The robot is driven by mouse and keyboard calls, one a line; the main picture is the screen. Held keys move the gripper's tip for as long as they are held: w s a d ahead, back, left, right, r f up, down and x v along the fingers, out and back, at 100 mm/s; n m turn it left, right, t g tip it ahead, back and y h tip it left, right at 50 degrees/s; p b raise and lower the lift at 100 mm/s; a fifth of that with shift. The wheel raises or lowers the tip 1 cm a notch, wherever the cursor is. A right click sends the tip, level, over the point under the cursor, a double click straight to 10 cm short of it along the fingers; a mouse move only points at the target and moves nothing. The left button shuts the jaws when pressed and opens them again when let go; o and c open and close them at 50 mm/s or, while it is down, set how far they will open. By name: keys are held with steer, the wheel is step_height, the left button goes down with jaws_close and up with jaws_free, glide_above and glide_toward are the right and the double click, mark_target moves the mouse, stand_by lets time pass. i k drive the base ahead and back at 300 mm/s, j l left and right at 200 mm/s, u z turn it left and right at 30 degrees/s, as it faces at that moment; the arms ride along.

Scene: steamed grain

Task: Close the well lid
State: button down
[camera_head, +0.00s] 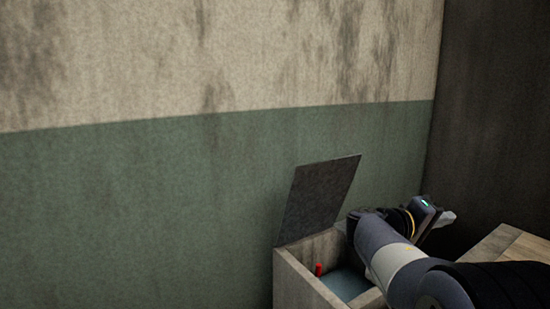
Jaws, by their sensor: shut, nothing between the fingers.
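The well is a pale box (295,278) at the lower middle, against the green part of the wall. Its dark grey lid (318,198) stands open, tilted up from the box's left side. Inside the box I see a blue-grey surface (345,284) and a small red object (318,269). My arm comes in from the lower right and hides the box's right part. My gripper (447,218) is just right of the box and the lid, its fingers together and empty. A gap separates it from the lid in the picture.
A wooden surface (505,243) lies at the right, beyond my arm. The stained wall (150,190) runs behind the box, and a dark wall (495,110) closes the right side. The space above the lid is clear.

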mark_target(318, 191)
steer(key=i+j, duration=1.55)
steer(key=j, duration=0.2)
